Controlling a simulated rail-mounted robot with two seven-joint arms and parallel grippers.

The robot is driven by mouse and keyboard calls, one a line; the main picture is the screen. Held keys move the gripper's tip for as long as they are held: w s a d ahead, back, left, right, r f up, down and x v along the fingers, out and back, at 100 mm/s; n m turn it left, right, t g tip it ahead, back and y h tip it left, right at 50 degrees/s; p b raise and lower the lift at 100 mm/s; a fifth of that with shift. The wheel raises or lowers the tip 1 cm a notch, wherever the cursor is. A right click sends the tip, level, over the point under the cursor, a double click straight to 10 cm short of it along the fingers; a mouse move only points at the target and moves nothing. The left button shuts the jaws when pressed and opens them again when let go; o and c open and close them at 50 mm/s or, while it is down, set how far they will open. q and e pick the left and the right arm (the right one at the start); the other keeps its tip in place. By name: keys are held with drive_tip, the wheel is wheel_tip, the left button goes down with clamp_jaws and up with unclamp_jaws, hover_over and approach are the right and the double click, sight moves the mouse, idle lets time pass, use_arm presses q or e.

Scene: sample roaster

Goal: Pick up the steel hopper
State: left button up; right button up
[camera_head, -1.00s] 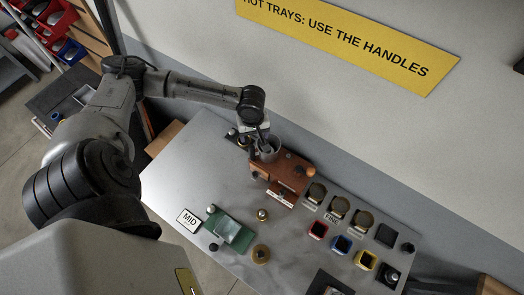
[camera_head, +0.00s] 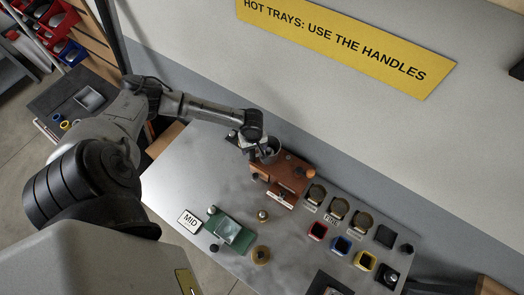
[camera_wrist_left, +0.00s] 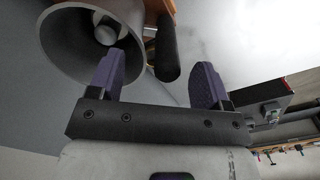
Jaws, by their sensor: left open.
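The steel hopper (camera_head: 272,153) is a grey, open-topped cup on the copper-coloured roaster (camera_head: 287,181), near the back wall. In the left wrist view the hopper (camera_wrist_left: 62,48) shows as a wide grey funnel at the upper left. A black cylindrical grip (camera_wrist_left: 167,48) stands beside its rim. My left gripper (camera_head: 252,149) is at the hopper's left side and partly hides it. In the left wrist view the gripper (camera_wrist_left: 160,75) is open, with purple fingers apart and the black grip showing in the gap between them. I see no contact. My right gripper is out of view.
On the steel table (camera_head: 180,165), a green tray (camera_head: 230,232) and a MID card (camera_head: 189,221) lie in front. Several brown-topped jars and red (camera_head: 318,230), blue and yellow square cups stand right of the roaster. The wall is close behind. The table's left part is clear.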

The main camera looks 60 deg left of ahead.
use_arm(q)
drive_tip(key=shift+f, duration=1.5)
drive_tip(key=shift+c, duration=0.3)
drive_tip(key=c, duration=0.9)
drive_tip(key=shift+r, duration=0.1)
